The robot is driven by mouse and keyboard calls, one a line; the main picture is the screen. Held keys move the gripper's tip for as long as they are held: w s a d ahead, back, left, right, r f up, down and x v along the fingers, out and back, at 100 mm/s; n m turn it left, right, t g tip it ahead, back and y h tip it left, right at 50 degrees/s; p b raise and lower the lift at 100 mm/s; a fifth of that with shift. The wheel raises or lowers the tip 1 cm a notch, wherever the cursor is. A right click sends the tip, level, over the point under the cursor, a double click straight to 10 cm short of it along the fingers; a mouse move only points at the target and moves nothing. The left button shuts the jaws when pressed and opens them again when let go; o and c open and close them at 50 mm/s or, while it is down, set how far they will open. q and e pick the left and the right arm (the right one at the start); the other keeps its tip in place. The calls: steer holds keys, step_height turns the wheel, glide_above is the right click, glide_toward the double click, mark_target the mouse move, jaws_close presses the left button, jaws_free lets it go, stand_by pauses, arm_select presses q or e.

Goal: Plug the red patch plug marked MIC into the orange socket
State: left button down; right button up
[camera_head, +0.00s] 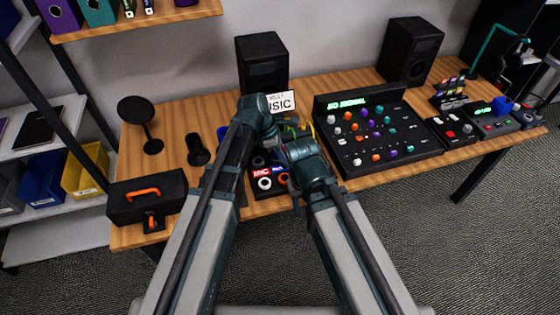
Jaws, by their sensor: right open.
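A small dark panel (262,194) stands near the table's front edge, between my two forearms. On it I see a red tag marked MIC (262,173), a white ring socket (265,184) and an orange ring socket (283,179). Whether the red tag is on a plug or on the panel is too small to tell. My right gripper (296,194) is open beside the orange socket, just to its right, partly hidden by its own wrist. My left arm bends over behind the panel; its gripper is hidden. Coloured cables (302,128) show behind my right wrist.
A large mixer (375,130) with coloured knobs stands right of my right arm. Two black speakers (262,62) (411,50) stand at the back. A dark toolbox (145,197) with an orange handle, a black cylinder (198,150) and a headphone stand (152,146) are at the left.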

arm_select(q)
steer(key=shift+f, duration=0.15)
steer(key=shift+f+b, duration=2.25)
steer(key=shift+b, duration=0.15)
steer(key=shift+f+b, duration=1.15)
steer(key=shift+f, duration=0.05)
stand_by(0.6)
steer(key=shift+c, duration=0.5)
jaws_free()
steer(key=shift+r, duration=0.15)
steer(key=shift+r+p, duration=3.4)
steer(key=shift+p, duration=0.1)
